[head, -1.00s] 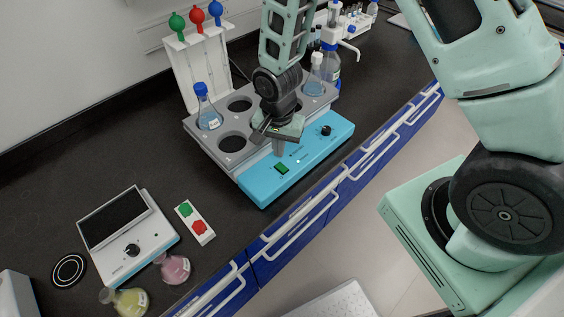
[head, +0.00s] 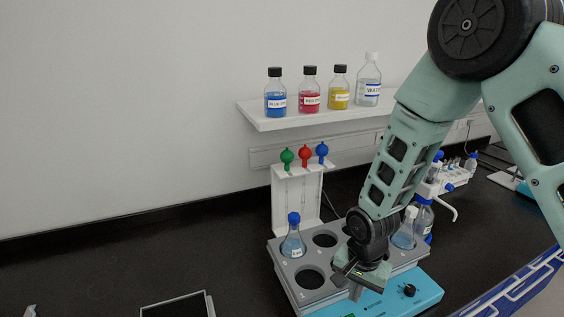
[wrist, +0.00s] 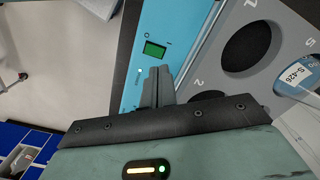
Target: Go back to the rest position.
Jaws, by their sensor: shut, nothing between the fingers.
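My gripper (head: 356,294) is over the front of the multi distiller, pointing down, with its fingers together and nothing between them. In the wrist view the closed fingers (wrist: 157,86) show above the blue front panel (wrist: 177,30), beside the green switch (wrist: 154,49). I cannot tell whether the fingertips touch the panel. The distiller's grey body (head: 312,258) has several round wells. My arm hides part of the body.
A white shelf (head: 262,123) above holds several labelled bottles. A white stand with green, red and blue bulbs (head: 305,153) rises behind the distiller. Bottles and a dispenser (head: 424,215) stand close on the right. A screen device (head: 180,305) is at the lower edge. The bench at left is clear.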

